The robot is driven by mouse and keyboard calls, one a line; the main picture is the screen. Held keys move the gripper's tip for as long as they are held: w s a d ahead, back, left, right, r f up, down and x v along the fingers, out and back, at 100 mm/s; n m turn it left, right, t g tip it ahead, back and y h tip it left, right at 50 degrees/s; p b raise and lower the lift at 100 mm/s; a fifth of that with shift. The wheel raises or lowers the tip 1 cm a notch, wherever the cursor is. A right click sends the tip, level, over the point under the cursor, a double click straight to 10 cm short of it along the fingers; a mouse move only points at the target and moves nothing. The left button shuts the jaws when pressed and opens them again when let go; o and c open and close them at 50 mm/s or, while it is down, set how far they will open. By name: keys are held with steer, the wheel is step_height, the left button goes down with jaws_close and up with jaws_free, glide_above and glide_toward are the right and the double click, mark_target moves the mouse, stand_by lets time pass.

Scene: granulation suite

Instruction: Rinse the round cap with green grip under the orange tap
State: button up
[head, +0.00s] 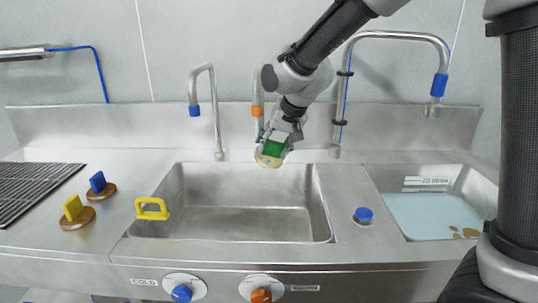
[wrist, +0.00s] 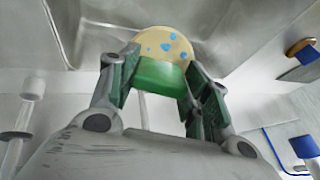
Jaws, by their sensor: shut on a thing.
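My gripper (head: 283,140) is shut on the green grip of the round cap (head: 268,161), above the back of the middle sink basin. In the wrist view the cap's pale yellow disc (wrist: 178,41) shows several blue spots, and its green grip (wrist: 160,76) sits between my fingers (wrist: 160,82). The orange tap (head: 257,110) stands at the back, partly hidden by my arm. The cap appears slightly below and right of its orange collar; the depth gap cannot be told. No water stream is visible. An orange knob (head: 261,296) is on the front panel.
The middle basin (head: 190,225) has a yellow handle-shaped thing (head: 152,208) at its left rim. Caps with yellow (head: 73,207) and blue (head: 97,182) grips stand left. A blue-collared tap (head: 216,110) and taller tap (head: 439,85) flank the arm. A blue knob (head: 181,293) is in front.

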steer(key=shift+s+a, duration=0.1)
steer(key=shift+a, duration=0.1)
steer(key=shift+d, duration=0.1)
steer(key=shift+w+d, duration=0.35)
steer(key=shift+d, duration=0.05)
steer(key=s+d, duration=0.5)
steer(key=s, duration=0.1)
steer(key=shift+s, duration=0.2)
stand_by(0.6)
steer(key=shift+r, duration=0.1)
stand_by(1.0)
steer(key=s+d+r, duration=0.3)
steer(key=s+r, duration=0.1)
stand_by(0.5)
